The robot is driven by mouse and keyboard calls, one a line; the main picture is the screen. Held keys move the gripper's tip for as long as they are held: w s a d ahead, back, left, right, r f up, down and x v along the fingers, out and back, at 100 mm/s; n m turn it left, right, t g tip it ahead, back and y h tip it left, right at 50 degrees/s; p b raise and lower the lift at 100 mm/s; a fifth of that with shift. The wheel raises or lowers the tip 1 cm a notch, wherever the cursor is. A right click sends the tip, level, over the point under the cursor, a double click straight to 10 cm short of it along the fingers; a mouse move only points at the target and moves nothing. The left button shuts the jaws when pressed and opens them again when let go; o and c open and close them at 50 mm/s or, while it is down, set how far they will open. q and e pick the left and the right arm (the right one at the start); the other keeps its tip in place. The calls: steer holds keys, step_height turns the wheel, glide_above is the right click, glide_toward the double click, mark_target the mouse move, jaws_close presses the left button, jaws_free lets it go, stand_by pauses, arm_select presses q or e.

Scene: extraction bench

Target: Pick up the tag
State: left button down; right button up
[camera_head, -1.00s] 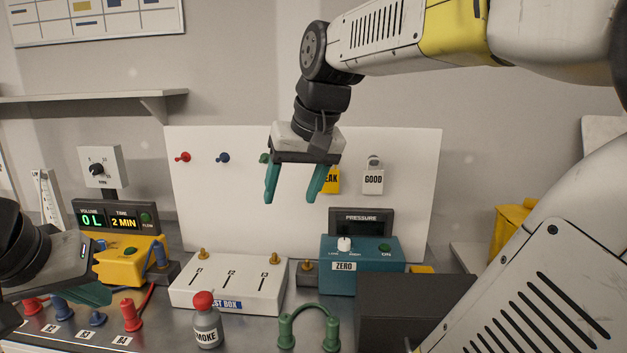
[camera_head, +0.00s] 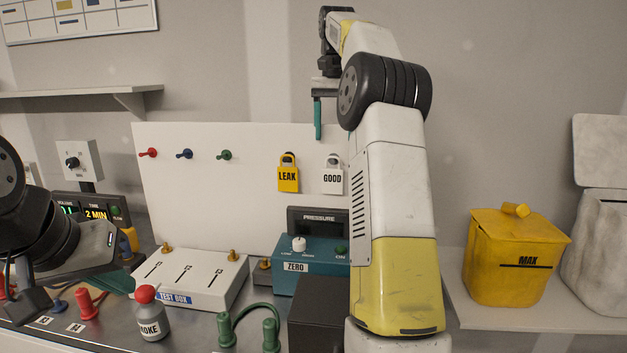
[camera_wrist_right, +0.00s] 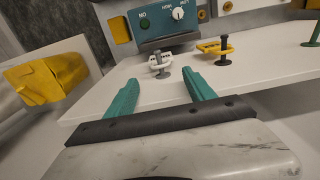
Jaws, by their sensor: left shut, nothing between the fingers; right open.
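Two tags hang on the upright white panel (camera_head: 200,205): a yellow LEAK tag (camera_head: 288,178) and a white GOOD tag (camera_head: 332,180) to its right. In the right wrist view the white tag (camera_wrist_right: 158,66) is ahead, between the finger directions, and the yellow tag (camera_wrist_right: 213,47) is to its right. My right gripper (camera_wrist_right: 162,88) is open and empty, apart from both tags. In the head view one teal finger of it (camera_head: 318,118) shows above the tags; my arm hides the rest. My left gripper (camera_head: 122,281) is shut and empty at the far left, beside the test box.
A yellow MAX bin (camera_head: 515,260) stands at right.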

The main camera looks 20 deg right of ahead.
mark_target(333, 156)
steer(key=shift+s+a+f, duration=0.1)
steer(key=shift+f, duration=1.55)
steer(key=shift+s+a+f, duration=0.1)
steer(key=shift+f, duration=1.5)
jaws_close()
